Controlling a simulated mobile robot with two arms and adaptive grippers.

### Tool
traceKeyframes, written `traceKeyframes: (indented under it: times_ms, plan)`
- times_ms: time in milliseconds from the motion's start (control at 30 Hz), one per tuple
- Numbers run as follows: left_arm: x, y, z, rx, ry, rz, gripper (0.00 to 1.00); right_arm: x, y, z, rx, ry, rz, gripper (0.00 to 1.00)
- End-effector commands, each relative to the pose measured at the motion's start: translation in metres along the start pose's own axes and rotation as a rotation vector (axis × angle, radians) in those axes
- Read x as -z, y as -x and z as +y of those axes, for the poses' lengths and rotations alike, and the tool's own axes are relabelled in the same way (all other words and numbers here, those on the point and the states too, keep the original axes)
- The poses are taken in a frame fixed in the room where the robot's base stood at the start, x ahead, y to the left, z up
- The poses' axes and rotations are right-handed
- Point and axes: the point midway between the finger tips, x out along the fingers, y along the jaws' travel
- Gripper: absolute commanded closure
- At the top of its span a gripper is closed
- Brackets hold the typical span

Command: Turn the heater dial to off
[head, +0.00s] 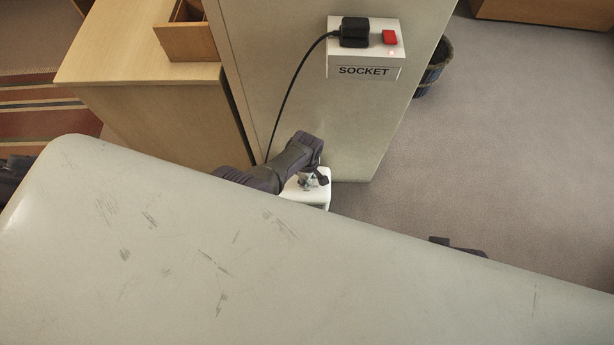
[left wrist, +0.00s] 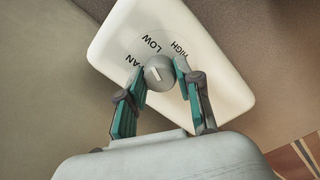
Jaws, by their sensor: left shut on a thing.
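The heater (head: 318,192) is a white box by the foot of the pale panel, mostly hidden by my left arm in the head view. In the left wrist view its white top (left wrist: 215,75) shows the words FAN, LOW and HIGH around a round grey dial (left wrist: 159,70). The dial has a short pale pointer mark, tilted toward the upper left; no OFF label shows. My left gripper (head: 309,181) is at the heater top, its teal fingers (left wrist: 161,74) shut on the dial from both sides.
A white socket box (head: 345,58) on the panel holds a black plug (head: 354,32) and a red switch (head: 389,37). The plug's black cable hangs down behind my left arm. A wooden cabinet (head: 150,100) stands left. Carpet at right is open, with a dark basket (head: 433,75) behind the panel.

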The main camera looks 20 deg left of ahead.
Motion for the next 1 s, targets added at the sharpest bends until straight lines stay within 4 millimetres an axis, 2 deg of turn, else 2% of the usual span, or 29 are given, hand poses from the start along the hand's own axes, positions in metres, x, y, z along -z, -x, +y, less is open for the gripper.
traceKeyframes:
  times_ms: [200,500,1000]
  plan:
    - [0.0014,0.0007,0.0015,-0.003,0.173,0.005,1.0,-0.0001,-0.0002,-0.0001,0.0,0.0,-0.001,0.4]
    - [0.0021,0.0008,0.0014,-0.003,0.328,0.009,1.0,0.0016,0.003,-0.0001,0.0,0.0,0.003,0.4]
    - [0.003,0.001,0.0012,-0.003,0.382,0.011,1.0,0.0032,0.0072,-0.0002,0.001,-0.001,0.01,0.4]
